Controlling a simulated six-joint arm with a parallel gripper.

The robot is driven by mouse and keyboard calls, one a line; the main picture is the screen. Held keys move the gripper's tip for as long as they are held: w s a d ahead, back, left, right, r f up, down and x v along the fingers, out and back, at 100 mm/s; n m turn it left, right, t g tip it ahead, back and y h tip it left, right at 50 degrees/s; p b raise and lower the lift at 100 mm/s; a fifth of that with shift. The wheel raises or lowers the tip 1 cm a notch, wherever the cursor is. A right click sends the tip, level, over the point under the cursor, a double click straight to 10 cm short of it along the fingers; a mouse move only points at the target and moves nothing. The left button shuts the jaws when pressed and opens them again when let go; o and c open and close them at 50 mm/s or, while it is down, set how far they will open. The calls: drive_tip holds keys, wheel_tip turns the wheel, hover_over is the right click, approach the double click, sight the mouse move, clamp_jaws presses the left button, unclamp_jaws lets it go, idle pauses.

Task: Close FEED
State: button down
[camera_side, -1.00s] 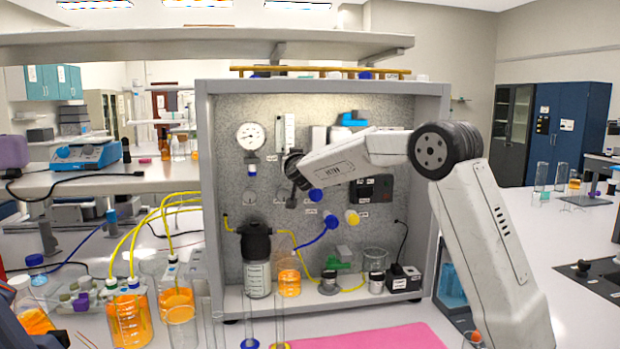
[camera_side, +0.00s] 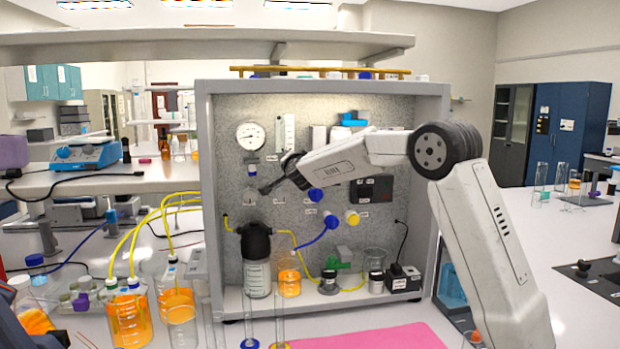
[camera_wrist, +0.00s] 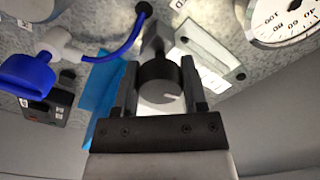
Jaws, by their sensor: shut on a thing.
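A dark round knob (camera_wrist: 160,84) with a short white mark sits between the two fingers of my gripper (camera_wrist: 160,92) in the wrist view. The fingers are shut on its sides. A grey block shows just beyond the knob. The knob is hidden or too small to tell there.
A round gauge (camera_side: 250,136) and a clear flow tube (camera_side: 287,134) are above my gripper. A blue-handled valve (camera_wrist: 28,76) with blue tubing is at the left in the wrist view. A black-capped vessel (camera_side: 257,262) and an orange beaker (camera_side: 289,282) stand below.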

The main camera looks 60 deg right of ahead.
drive_tip(key=shift+m, duration=1.4)
drive_tip(key=shift+c, duration=0.7)
unclamp_jaws()
drive_tip(key=shift+s+a, duration=0.1)
drive_tip(key=shift+a, duration=0.05)
drive_tip(key=v, duration=0.7)
drive_tip(key=shift+s+a, duration=0.2)
drive_tip(key=shift+r, duration=0.1)
